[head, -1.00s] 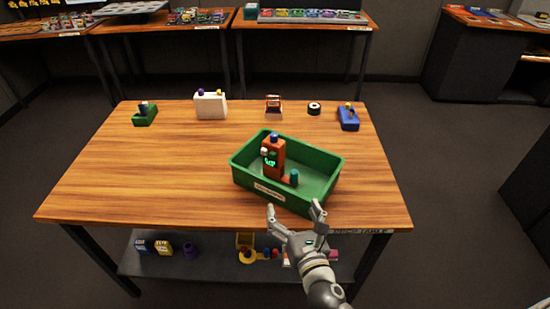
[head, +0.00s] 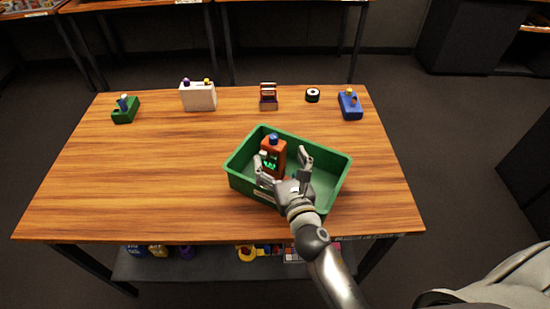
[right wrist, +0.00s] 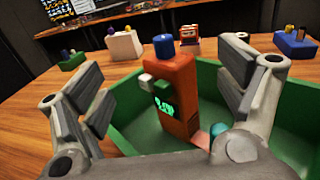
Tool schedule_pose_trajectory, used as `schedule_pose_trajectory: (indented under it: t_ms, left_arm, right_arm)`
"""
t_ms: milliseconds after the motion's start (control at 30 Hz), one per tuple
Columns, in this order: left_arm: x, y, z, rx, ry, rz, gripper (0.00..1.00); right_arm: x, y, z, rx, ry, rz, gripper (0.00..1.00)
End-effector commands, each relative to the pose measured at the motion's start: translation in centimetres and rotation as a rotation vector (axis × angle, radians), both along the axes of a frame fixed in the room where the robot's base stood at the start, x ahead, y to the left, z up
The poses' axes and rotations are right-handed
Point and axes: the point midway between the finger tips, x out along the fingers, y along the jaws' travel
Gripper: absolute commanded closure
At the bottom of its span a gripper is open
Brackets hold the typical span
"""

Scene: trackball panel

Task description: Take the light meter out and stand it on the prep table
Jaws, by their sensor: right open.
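The light meter (head: 279,151) is an orange upright body with a blue knob on top and a lit green display. It stands in the left part of the green tray (head: 335,194). In the right wrist view the light meter (right wrist: 172,82) is between my spread fingers, farther out. A small teal part shows low beside it, partly hidden by my gripper. My right gripper (head: 282,166) is open and reaches over the tray's front edge, in front of the meter. I cannot tell whether a finger touches the meter. My left gripper is not in view.
The prep table (head: 130,180) has free wood left of the tray. Along its back stand a green block (head: 125,110), a white box (head: 199,96), a small red-brown device (head: 268,97), a dark round item (head: 312,95) and a blue block (head: 350,105).

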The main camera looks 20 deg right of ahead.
Motion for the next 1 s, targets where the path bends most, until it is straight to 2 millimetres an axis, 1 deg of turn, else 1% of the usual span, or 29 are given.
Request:
schedule_pose_trajectory:
  t_ms: [33,100,200,267,367,500,567,733,967,1000]
  left_arm:
    - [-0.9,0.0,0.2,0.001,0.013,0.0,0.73]
    - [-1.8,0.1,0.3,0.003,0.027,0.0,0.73]
    - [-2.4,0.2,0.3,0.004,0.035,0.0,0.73]
    - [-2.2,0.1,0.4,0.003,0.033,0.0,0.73]
    - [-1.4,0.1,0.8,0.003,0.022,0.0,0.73]
    - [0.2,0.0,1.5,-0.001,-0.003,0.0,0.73]
    - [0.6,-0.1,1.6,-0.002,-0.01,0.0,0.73]
    - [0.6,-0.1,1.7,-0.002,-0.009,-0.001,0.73]
    - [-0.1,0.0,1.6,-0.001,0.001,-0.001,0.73]
    - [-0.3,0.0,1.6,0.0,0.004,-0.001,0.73]
  right_arm:
    - [0.8,0.0,0.2,0.001,-0.001,-0.001,0.11]
    - [1.5,-0.1,0.1,0.001,-0.001,-0.001,0.11]
    - [2.1,-0.1,0.1,0.001,0.0,-0.001,0.11]
    - [2.3,-0.1,0.1,0.002,0.0,-0.001,0.11]
    - [3.2,-0.3,0.2,0.002,0.0,-0.001,0.11]
    - [5.2,-0.7,0.3,0.002,-0.001,-0.002,0.11]
    - [6.0,-0.8,0.2,0.002,-0.001,-0.001,0.11]
    - [7.3,-0.8,0.0,0.001,0.0,-0.001,0.11]
    - [7.3,-0.8,0.0,0.001,0.001,0.0,0.11]
    - [7.3,-0.8,0.0,0.001,0.0,0.0,0.13]
